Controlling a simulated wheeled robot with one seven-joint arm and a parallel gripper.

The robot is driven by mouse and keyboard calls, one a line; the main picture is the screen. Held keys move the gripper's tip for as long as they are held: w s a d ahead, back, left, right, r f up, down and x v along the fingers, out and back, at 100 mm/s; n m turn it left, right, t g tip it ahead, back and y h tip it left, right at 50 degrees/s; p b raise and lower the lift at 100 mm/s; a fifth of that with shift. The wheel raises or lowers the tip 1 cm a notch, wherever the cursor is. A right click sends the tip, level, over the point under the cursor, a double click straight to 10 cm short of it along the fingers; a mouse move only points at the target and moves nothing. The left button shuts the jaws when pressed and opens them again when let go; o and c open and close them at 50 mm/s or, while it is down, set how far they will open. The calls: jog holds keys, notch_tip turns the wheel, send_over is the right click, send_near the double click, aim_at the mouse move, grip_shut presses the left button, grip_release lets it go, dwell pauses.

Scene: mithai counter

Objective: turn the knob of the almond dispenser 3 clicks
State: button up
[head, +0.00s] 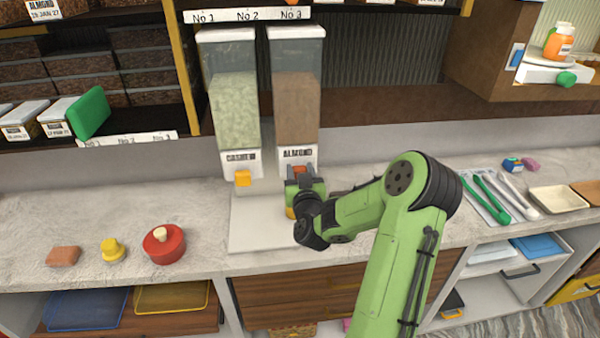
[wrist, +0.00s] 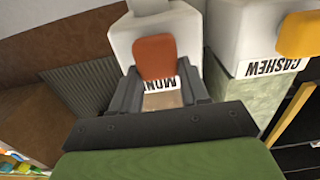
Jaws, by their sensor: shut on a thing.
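The almond dispenser (head: 297,95) is a clear bin of brown contents with a white base labelled ALMOND, standing at the back of the counter. Its orange-brown knob (wrist: 155,57) sits on the front of the white base. My gripper (wrist: 156,75) is shut on the knob, with one dark finger on each side of it. In the wrist view the dispenser appears upside down and its label is partly covered. In the head view my gripper (head: 299,176) is in front of the base and hides most of the knob.
The cashew dispenser (head: 234,105) with a yellow knob (head: 243,178) stands close on the left. A red round container (head: 163,244), a yellow stamp-like object (head: 112,250) and a brown block (head: 63,256) lie at left. Tongs (head: 492,197) lie at right.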

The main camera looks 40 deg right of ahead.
jog(key=m, duration=0.1)
jog(key=m+b, duration=0.1)
jog(key=m, duration=0.3)
jog(key=shift+s+d, duration=0.2)
jog(key=shift+d, duration=0.15)
jog(key=shift+s+d+f+m+b, duration=0.15)
jog(key=shift+f+m+b, duration=0.15)
jog(key=shift+m, duration=1.8)
jog(key=shift+s+d+f+m+b, duration=0.1)
jog(key=shift+f+m+b, duration=0.15)
jog(key=shift+m, duration=1.85)
jog(key=shift+s+d+f+m+b, duration=0.1)
jog(key=shift+d+f+m+b, duration=0.15)
jog(key=shift+m, duration=1.85)
jog(key=o, duration=1.1)
jog(key=shift+w+f, duration=0.1)
jog(key=shift+f, duration=0.05)
jog(key=shift+c, duration=0.2)
